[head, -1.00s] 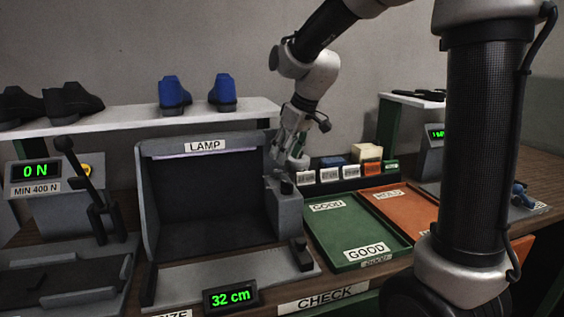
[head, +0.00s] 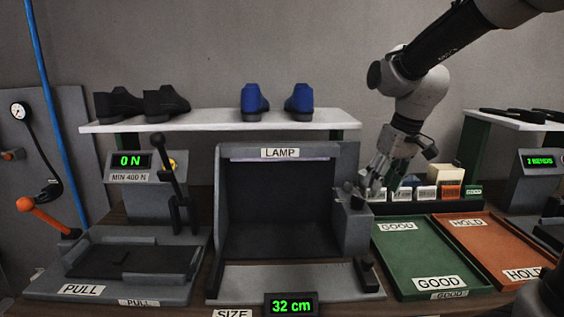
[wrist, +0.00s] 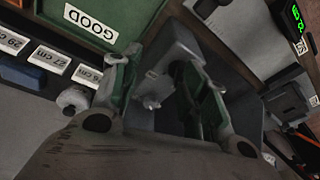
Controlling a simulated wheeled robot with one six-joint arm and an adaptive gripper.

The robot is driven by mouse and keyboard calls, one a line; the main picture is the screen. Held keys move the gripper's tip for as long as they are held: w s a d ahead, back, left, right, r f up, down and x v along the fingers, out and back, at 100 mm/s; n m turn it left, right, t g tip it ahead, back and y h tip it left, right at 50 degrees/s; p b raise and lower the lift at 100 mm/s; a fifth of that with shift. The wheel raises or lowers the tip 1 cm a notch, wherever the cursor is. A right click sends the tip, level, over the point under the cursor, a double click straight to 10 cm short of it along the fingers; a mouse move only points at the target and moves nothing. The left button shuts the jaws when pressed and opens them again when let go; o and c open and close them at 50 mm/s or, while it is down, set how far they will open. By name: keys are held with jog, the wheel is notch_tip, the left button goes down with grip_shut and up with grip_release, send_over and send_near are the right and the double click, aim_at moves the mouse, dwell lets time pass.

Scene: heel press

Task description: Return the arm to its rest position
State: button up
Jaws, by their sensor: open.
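My arm reaches in from the upper right in the head view. My gripper (head: 377,188) hangs at the right edge of the lamp booth (head: 278,205), near the small post on its right side. In the wrist view my gripper (wrist: 165,90) shows its two fingers spread, with green inner pads and nothing held between them. Behind the fingers lies the grey side part of the booth (wrist: 170,48). Whether the fingers touch the booth cannot be told.
A green GOOD tray (head: 415,262) and an orange HOLD tray (head: 478,235) lie to the right, empty. A rack of labelled blocks (head: 426,205) stands behind them. A shelf (head: 205,122) holds black and blue shoes. A lever press (head: 130,262) stands left, and a gauge panel (head: 30,130) farther left.

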jog(key=s+d+r+m+t, duration=0.1)
jog(key=s+d, duration=0.4)
jog(key=s, duration=0.5)
jog(key=s+d+r+m+t+h, duration=0.1)
jog(key=s+d, duration=0.4)
jog(key=s, duration=0.5)
jog(key=shift+r+m+h, duration=0.25)
jog(key=shift+m+h, duration=0.05)
jog(key=shift+m, duration=0.6)
jog(key=shift+s, duration=0.1)
